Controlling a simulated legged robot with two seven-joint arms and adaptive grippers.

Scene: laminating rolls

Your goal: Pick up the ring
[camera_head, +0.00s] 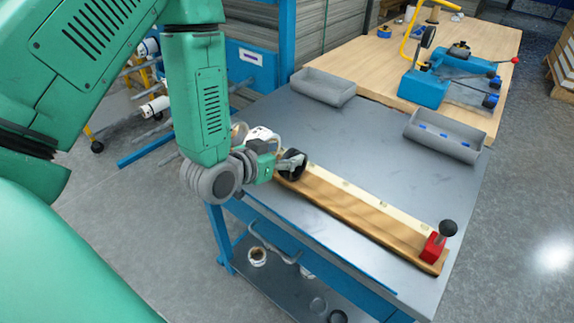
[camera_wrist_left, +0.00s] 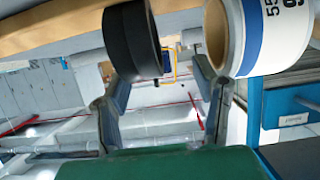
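In the left wrist view a black ring (camera_wrist_left: 131,40) stands on edge by the left-hand fingertip, and a white-and-blue roll with a tan core (camera_wrist_left: 250,37) is by the right-hand one. I cannot tell which is the task's ring. Contact with the ring cannot be told. My right gripper is out of view.
The wooden board (camera_head: 360,213) with a pale strip runs along the dark table (camera_head: 375,130); a red block with a black knob (camera_head: 436,245) sits at its right end. Grey bins stand at the back (camera_head: 322,88) and right (camera_head: 443,136). The table's middle is clear.

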